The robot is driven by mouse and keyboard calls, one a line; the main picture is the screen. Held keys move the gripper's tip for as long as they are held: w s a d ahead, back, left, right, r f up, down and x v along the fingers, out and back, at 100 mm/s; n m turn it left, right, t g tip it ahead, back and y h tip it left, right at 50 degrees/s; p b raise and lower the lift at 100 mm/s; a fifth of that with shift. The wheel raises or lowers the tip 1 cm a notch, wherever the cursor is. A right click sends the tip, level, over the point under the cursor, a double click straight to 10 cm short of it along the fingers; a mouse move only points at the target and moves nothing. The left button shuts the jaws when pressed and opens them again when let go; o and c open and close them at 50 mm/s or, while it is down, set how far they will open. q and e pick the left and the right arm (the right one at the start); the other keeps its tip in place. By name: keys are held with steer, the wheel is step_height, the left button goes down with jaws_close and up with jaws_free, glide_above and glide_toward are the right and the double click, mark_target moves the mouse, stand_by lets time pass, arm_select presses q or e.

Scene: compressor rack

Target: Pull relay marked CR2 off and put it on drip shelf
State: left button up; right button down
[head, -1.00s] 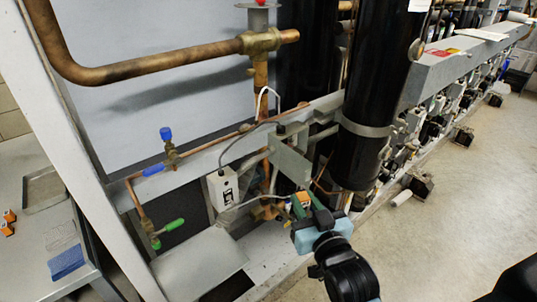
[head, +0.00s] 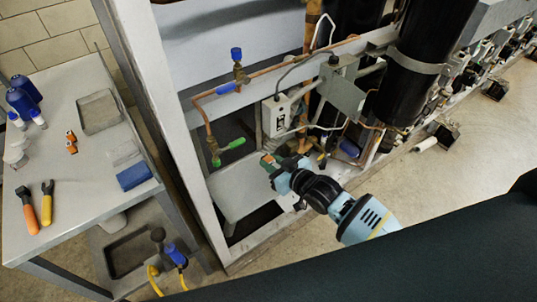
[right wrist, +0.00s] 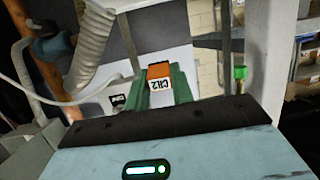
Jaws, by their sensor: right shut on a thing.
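My right gripper (head: 270,161) is shut on the relay marked CR2. In the right wrist view the relay (right wrist: 160,76) is orange with a white CR2 label, held between the green fingers. In the head view the gripper mostly hides it, and the gripper appears over the right part of a pale grey shelf plate (head: 232,192) low in the rack, which looks like the drip shelf. I cannot tell how high above it the relay is. My left gripper is not in view.
A white control box (head: 276,117) stands behind the gripper, with cables and copper pipes. A green-handled valve (head: 231,145) is to its left. A rack post (head: 165,130) separates the shelf from a side table (head: 80,190) with small orange parts, pliers and bottles. The plate's left part looks clear.

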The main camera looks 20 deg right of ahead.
steer(key=shift+w+d+f, duration=0.15)
steer(key=shift+d+f, duration=0.05)
steer(key=shift+f, duration=0.25)
steer(key=shift+w+d+f, duration=0.15)
steer(key=shift+f, duration=0.25)
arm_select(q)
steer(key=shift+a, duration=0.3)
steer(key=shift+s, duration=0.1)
arm_select(e)
steer(key=shift+f, duration=0.15)
steer(key=shift+f+b, duration=0.4)
steer(key=shift+f, duration=0.25)
steer(key=shift+s+f+b, duration=0.1)
steer(key=shift+f+b, duration=1.15)
steer(key=shift+f, duration=0.85)
steer(key=shift+f+b, duration=0.4)
steer(key=shift+f, duration=0.4)
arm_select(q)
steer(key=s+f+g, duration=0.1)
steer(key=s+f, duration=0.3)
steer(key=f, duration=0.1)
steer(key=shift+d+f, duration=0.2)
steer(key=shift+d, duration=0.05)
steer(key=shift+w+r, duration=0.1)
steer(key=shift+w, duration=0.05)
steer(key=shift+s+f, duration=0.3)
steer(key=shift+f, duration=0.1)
arm_select(e)
steer(key=shift+f, duration=0.35)
